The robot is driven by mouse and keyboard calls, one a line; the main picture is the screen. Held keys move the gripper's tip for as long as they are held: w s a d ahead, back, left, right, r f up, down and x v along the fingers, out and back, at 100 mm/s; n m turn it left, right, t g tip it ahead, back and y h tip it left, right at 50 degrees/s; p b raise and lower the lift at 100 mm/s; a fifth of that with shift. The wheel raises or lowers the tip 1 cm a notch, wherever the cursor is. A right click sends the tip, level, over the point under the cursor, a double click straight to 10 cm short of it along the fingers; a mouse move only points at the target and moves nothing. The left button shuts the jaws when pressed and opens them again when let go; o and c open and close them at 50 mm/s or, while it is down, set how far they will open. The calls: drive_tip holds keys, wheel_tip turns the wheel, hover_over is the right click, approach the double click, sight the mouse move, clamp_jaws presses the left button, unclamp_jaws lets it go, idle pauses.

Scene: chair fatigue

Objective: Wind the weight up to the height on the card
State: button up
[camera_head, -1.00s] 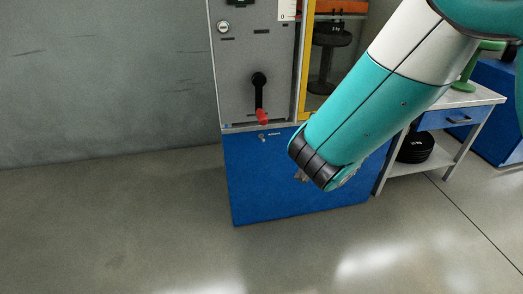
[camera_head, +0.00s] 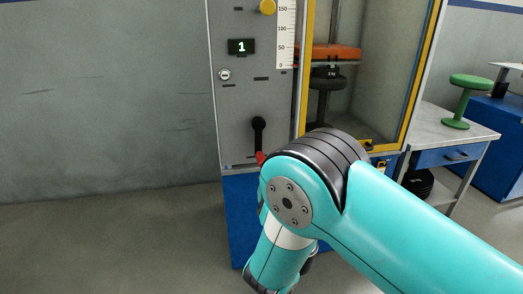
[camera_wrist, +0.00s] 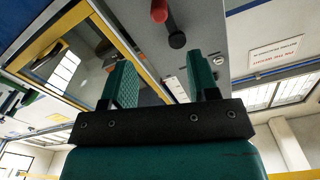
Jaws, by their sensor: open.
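The crank (camera_head: 258,135) is a black arm on the grey machine panel and hangs downward. Its red handle (camera_head: 260,157) is partly hidden behind my arm. In the wrist view the red handle (camera_wrist: 159,11) and black crank (camera_wrist: 177,40) lie beyond my gripper (camera_wrist: 165,80), which is open and empty, apart from the handle. The black weight (camera_head: 328,78) hangs under an orange plate (camera_head: 330,52) inside the yellow-framed enclosure. The white scale (camera_head: 286,35) shows marks from 0 to 150. A display (camera_head: 241,46) reads 1. I cannot make out a card.
A yellow knob (camera_head: 267,6) and a keyhole (camera_head: 224,75) are on the panel. The enclosure's yellow frame (camera_head: 304,75) stands right of the crank. A workbench (camera_head: 440,135) with a green stool (camera_head: 462,100) is further right. The floor at left is clear.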

drive_tip(key=p, duration=0.4)
approach(261, 143)
drive_tip(key=w+f, duration=0.1)
drive_tip(key=w+a+f, duration=0.2)
drive_tip(key=w, duration=0.1)
drive_tip(key=shift+f, duration=0.2)
drive_tip(key=shift+s, duration=0.1)
clamp_jaws()
